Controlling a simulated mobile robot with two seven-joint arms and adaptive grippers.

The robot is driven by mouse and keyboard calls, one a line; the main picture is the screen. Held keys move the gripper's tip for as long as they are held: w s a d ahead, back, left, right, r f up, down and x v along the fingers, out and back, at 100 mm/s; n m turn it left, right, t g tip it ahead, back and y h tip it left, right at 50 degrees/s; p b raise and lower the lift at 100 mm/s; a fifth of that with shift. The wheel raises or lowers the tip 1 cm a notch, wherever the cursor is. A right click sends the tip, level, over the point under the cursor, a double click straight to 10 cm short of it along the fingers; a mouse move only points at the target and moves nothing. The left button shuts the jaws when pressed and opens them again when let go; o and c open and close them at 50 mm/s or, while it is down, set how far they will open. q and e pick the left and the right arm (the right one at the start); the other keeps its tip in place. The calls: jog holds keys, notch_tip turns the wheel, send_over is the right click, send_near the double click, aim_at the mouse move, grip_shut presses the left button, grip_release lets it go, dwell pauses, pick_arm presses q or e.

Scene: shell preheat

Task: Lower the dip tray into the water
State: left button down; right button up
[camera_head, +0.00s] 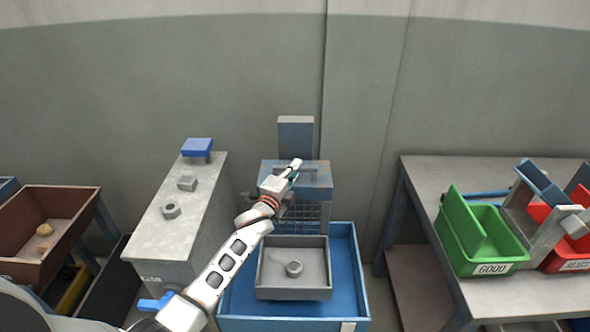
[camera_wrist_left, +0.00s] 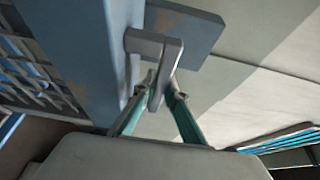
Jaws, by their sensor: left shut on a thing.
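The grey square dip tray (camera_head: 265,285) is at the blue tank (camera_head: 361,300), in front of the blue upright frame. A round grey part (camera_head: 294,268) lies in it. I cannot tell the tray's height against the water, and no water surface is clear. My left gripper (camera_head: 294,172) is at the top of the frame, behind and above the tray. In the left wrist view, the teal fingers of my left gripper (camera_wrist_left: 160,92) are shut on a grey lever (camera_wrist_left: 168,62) beside the blue post (camera_wrist_left: 88,50). My right gripper is not in view.
A grey cabinet (camera_head: 155,240) with a nut (camera_head: 170,211) and a blue-topped block (camera_head: 197,146) stands left of the tank. A brown bin (camera_head: 60,195) is farther left. A bench at right holds a green bin (camera_head: 482,240) and a red bin (camera_head: 565,250).

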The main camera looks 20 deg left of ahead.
pick_arm(q)
jog(key=b, duration=1)
send_over(292, 230)
jog(key=w, duration=0.2)
jog(key=f, duration=1.4)
jog(key=shift+w+d+f, duration=0.15)
jog(key=shift+w+d, duration=0.05)
notch_tip(292, 230, down, 6)
jog(key=b, duration=0.4)
jog(key=shift+f, duration=0.25)
notch_tip(292, 230, down, 4)
jog(key=b, duration=0.3)
jog(key=shift+w+f+b, duration=0.1)
jog(key=shift+f+b, duration=0.5)
jog(key=shift+b, duration=0.1)
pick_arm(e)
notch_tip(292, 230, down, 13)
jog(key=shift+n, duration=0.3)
pick_arm(q)
jog(key=c, duration=2)
grip_release()
jog(key=shift+c, duration=0.2)
